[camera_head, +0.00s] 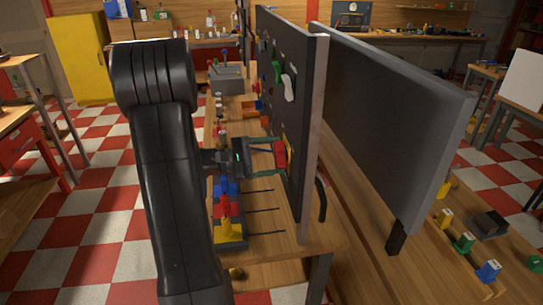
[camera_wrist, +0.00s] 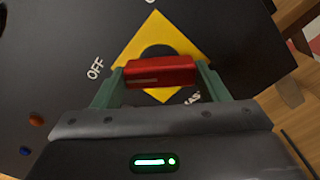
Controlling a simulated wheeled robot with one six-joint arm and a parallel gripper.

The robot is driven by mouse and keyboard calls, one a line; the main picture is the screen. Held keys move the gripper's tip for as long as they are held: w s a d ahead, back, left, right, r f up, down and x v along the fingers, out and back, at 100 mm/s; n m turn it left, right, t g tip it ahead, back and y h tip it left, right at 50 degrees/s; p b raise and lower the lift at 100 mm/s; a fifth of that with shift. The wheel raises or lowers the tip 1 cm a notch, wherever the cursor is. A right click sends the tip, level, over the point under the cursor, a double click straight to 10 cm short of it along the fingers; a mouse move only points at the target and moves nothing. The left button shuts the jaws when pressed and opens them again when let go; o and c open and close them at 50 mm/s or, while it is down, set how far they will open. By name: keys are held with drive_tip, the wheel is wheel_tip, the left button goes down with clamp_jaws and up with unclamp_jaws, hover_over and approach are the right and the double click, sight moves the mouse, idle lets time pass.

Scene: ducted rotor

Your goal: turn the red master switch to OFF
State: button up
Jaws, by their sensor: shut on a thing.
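The red master switch (camera_wrist: 160,72) shows in the wrist view as a red bar handle on a round black hub, over a yellow diamond plate (camera_wrist: 185,38) on a dark panel. The white word OFF (camera_wrist: 96,68) is printed left of the diamond. The handle lies nearly level across the wrist picture. My gripper (camera_wrist: 158,77) is shut on the handle, one green finger at each end. In the head view my gripper (camera_head: 262,157) reaches right to the panel (camera_head: 297,130), and the red handle (camera_head: 279,154) shows between its fingers. Part of the lettering below the diamond is hidden by my gripper.
The workbench (camera_head: 285,236) below holds a rack with red, blue and yellow pieces (camera_head: 228,205) close under my gripper. A second grey panel (camera_head: 390,115) stands to the right. A grey box (camera_head: 226,79) sits farther back on the bench.

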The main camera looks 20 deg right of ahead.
drive_tip(key=o, duration=1)
drive_tip(key=shift+c, duration=0.2)
drive_tip(key=b+v, duration=0.1)
drive_tip(key=v, duration=1.3)
drive_tip(key=shift+b, duration=0.4)
drive_tip(key=shift+d, duration=0.1)
drive_tip(key=p+x, duration=0.1)
drive_tip(key=x, duration=1.2)
drive_tip(key=shift+d+p, duration=0.4)
drive_tip(key=shift+s, duration=0.1)
